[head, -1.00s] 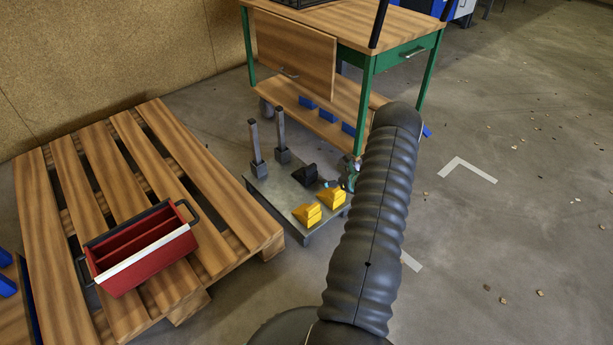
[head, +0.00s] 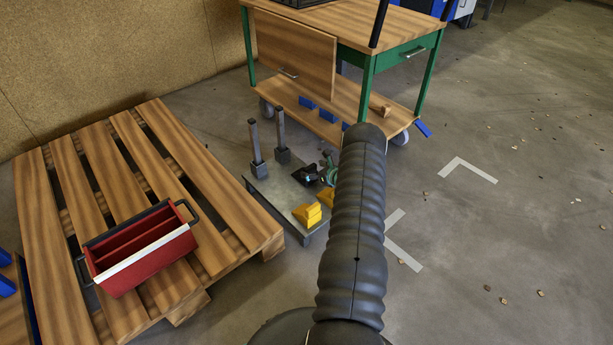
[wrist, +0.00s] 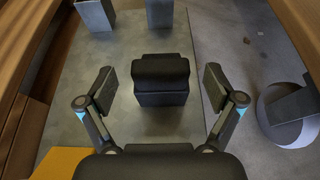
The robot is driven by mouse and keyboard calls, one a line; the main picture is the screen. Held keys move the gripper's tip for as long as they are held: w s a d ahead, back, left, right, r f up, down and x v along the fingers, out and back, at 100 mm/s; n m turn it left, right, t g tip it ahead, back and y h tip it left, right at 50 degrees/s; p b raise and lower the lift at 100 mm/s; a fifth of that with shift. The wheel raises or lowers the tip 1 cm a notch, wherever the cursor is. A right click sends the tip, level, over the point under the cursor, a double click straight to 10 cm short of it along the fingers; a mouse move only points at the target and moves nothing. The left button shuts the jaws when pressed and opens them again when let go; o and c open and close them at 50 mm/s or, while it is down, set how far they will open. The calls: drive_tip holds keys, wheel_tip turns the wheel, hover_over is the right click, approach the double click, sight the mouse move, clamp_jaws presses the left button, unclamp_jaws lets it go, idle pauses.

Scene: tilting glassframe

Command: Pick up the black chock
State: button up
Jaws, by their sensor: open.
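The black chock (wrist: 161,80) sits on the grey low platform (wrist: 130,45), in the middle of the wrist view. My gripper (wrist: 160,88) is open, with one finger on each side of the chock and visible gaps between fingers and chock. In the head view the chock (head: 303,178) is partly covered by my gripper (head: 320,174), whose fingers are small and hard to make out behind my arm.
Two grey posts (head: 256,150) (head: 282,138) stand behind the chock. Yellow chocks (head: 307,214) (head: 327,195) lie in front. A wooden pallet (head: 190,165) with a red toolbox (head: 140,250) is left; a wheeled workbench (head: 370,55) is behind.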

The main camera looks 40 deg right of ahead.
drive_tip(key=shift+x, duration=1.1)
clamp_jaws()
drive_tip(key=shift+r, duration=0.1)
